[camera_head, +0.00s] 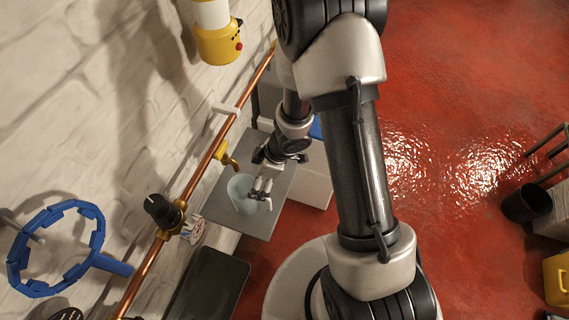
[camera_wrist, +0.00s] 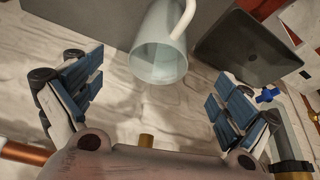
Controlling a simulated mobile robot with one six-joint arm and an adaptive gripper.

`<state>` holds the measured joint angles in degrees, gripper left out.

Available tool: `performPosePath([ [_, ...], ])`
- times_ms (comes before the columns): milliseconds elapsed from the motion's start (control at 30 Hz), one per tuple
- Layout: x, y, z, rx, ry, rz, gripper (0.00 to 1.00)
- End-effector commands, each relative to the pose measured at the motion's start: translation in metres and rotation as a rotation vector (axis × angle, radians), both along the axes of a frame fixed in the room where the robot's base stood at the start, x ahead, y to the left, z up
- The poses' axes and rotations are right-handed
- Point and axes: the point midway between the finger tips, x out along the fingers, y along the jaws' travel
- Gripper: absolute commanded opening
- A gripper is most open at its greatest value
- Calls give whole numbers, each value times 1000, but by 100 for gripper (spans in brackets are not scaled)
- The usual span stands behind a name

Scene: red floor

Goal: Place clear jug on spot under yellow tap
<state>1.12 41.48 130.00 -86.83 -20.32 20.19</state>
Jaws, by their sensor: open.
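The clear jug (camera_head: 241,192) stands on a grey stand (camera_head: 219,205) against the wall, below and beside the yellow tap (camera_head: 227,160). My gripper (camera_head: 263,190) is over the stand, close to the jug's right side in the head view. In the wrist view the jug (camera_wrist: 163,52) is at the top middle, with its pale handle (camera_wrist: 187,22) at its right. My gripper (camera_wrist: 152,98) is open there, its blue-padded fingers wide apart, and the jug lies beyond the gap between them. I cannot tell whether any finger touches the jug. Any marked spot under the tap cannot be made out.
A copper pipe (camera_head: 205,160) runs along the wall and carries the tap and a black knob (camera_head: 158,208). A blue valve wheel (camera_head: 98,240) is at lower left. A dark tray-like surface (camera_head: 212,283) lies near the stand. The red floor (camera_head: 460,110) on the right is mostly clear.

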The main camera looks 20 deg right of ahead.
Motion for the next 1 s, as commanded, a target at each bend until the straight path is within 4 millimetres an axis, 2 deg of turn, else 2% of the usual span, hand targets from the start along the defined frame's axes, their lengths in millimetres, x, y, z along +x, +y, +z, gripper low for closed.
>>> performPosePath([
  [67,11,-7,12,-24,-32,-29,96],
  [167,34,-27,46,-90,-109,-119,96],
  [267,54,-60,101,-178,-205,-272,96],
  [300,57,-74,125,-212,-237,-343,96],
  [400,50,-105,182,-273,-292,-525,96],
  [467,37,-120,213,-292,-306,-631,96],
  [500,26,-128,231,-296,-309,-701,96],
  [567,4,-136,255,-293,-303,-801,96],
  [700,-57,-138,296,-235,-243,-1000,96],
  [800,-101,-126,312,-161,-174,-1096,96],
  [900,-136,-108,320,-82,-106,-1145,96],
  [1000,-161,-92,323,-21,-50,-1163,96],
])
